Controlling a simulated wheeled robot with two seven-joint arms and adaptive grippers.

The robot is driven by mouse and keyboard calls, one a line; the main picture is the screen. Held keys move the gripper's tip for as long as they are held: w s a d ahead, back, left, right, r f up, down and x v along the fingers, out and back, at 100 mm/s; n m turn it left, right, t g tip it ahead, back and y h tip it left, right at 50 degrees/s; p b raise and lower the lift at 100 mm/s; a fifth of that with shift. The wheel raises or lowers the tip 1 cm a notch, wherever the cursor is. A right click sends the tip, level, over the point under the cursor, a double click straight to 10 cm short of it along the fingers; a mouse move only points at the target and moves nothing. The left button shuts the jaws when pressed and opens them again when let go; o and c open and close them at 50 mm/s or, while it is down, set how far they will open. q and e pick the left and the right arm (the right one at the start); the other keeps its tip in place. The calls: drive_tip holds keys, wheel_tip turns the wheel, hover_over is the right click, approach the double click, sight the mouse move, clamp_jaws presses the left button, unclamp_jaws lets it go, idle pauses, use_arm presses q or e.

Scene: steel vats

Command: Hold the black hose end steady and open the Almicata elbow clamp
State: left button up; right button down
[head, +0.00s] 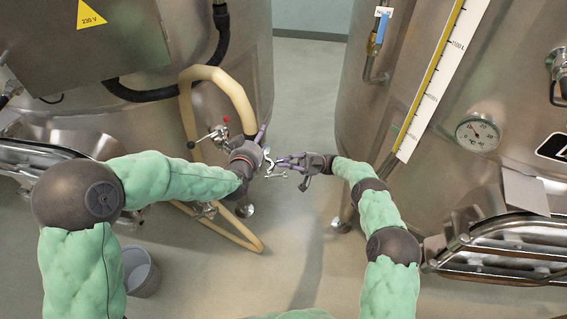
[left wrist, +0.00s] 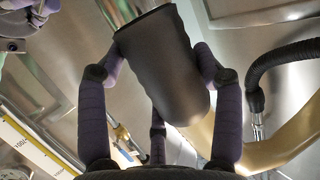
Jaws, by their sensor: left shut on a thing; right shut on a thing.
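The black hose end (left wrist: 165,65) fills the middle of the left wrist view, slanting, with a shiny steel pipe at its upper end. My left gripper (left wrist: 160,75) is shut on it, a purple finger on each side. In the head view my left gripper (head: 260,141) largely hides the hose end. A small silver elbow clamp (head: 268,161) shows just right of it. My right gripper (head: 279,164) comes in from the right and is shut on the clamp; the fingertips overlap the clamp, so which part they grip is unclear. Whether the clamp is open cannot be told.
Large steel vats stand on both sides. A beige hose (head: 235,95) loops behind my left gripper, near a red-tipped valve (head: 218,134). A grey bucket (head: 141,271) stands on the floor at lower left. The floor between the vats (head: 310,75) is clear.

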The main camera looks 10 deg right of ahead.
use_arm(q)
drive_tip(key=shift+r, duration=0.1)
use_arm(e)
drive_tip(key=shift+w+d+r, duration=0.1)
drive_tip(key=shift+w+r, duration=0.05)
drive_tip(key=shift+r, duration=0.15)
drive_tip(key=c, duration=1.5)
unclamp_jaws()
drive_tip(key=shift+o, duration=0.9)
use_arm(q)
drive_tip(key=shift+a, duration=0.1)
use_arm(e)
drive_tip(key=shift+f, duration=0.15)
wheel_tip(320, 180, up, 10)
